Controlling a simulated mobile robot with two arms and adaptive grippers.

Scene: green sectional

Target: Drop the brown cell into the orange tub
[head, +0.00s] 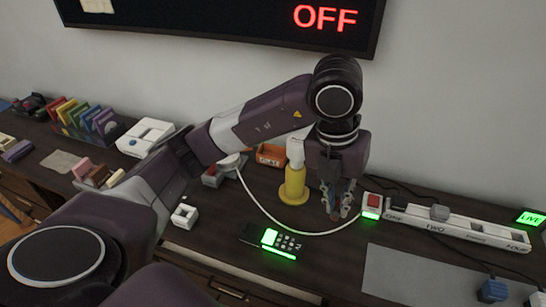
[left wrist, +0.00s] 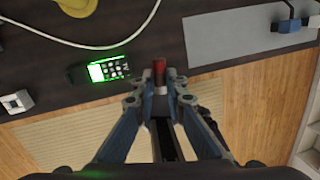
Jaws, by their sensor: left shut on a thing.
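My left gripper (head: 338,208) points down above the dark desk, right of the yellow stand. It is shut on the brown cell (left wrist: 159,67), which shows as a small reddish-brown cylinder between the fingertips in the left wrist view. In the head view the cell is mostly hidden by the fingers. The orange tub (head: 271,154) stands further back on the desk, left of the gripper and partly hidden by my arm and the yellow stand. My right gripper is not in view.
A yellow stand (head: 293,188) is left of the gripper. A keypad device (head: 272,240) with a lit green screen lies in front, near a white cable (head: 262,211). A white strip with switches (head: 460,228) is at right, and a grey mat (head: 420,276) lies nearer.

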